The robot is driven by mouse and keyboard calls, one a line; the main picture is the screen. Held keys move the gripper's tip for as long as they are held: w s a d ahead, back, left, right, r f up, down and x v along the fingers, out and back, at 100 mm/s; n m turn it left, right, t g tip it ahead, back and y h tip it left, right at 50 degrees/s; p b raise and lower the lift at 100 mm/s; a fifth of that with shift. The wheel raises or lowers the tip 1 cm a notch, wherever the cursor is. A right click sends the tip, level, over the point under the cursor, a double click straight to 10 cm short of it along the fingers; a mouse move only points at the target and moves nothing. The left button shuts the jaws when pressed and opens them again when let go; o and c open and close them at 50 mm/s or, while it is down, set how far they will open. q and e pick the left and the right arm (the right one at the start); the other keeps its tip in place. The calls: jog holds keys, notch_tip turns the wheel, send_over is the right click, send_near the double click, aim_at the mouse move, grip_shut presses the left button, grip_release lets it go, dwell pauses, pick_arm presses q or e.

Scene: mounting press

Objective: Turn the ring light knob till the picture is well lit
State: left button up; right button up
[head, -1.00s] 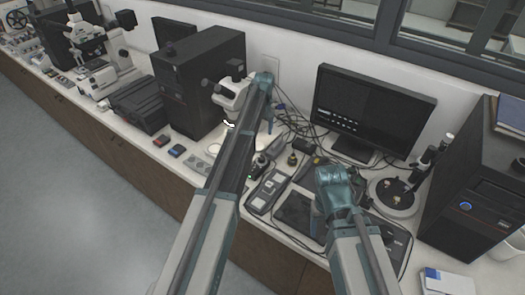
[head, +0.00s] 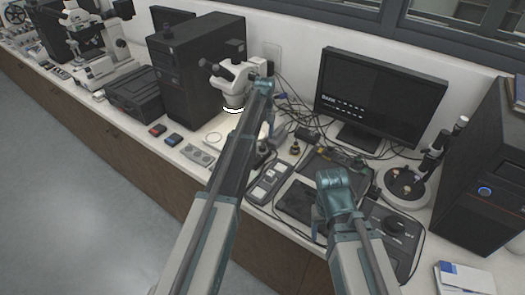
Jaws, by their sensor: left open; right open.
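The stereo microscope (head: 235,78) stands in front of the black computer tower, with a bright white ring light (head: 233,110) under its head. The monitor (head: 380,97) shows a nearly black picture with small white marks. A black control box with a round knob (head: 394,226) lies at the right, beside my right forearm; I cannot tell whether this is the ring light knob. My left gripper (head: 263,150) is mostly hidden behind its own arm, low over the bench right of the microscope. My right gripper is hidden behind its own forearm, over the dark tablet (head: 298,202).
Cables lie tangled between microscope and monitor. A grey remote-like device (head: 269,183) lies in front. A round white-rimmed stand (head: 404,188) and a second black tower (head: 487,185) are at the right. The floor at the left is clear.

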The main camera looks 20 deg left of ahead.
aim_at(262, 146)
pick_arm(q)
notch_tip(262, 146, down, 5)
jog(key=b, duration=0.3)
jog(key=shift+a+r+b, duration=0.1)
jog(key=shift+b, duration=0.25)
grip_shut()
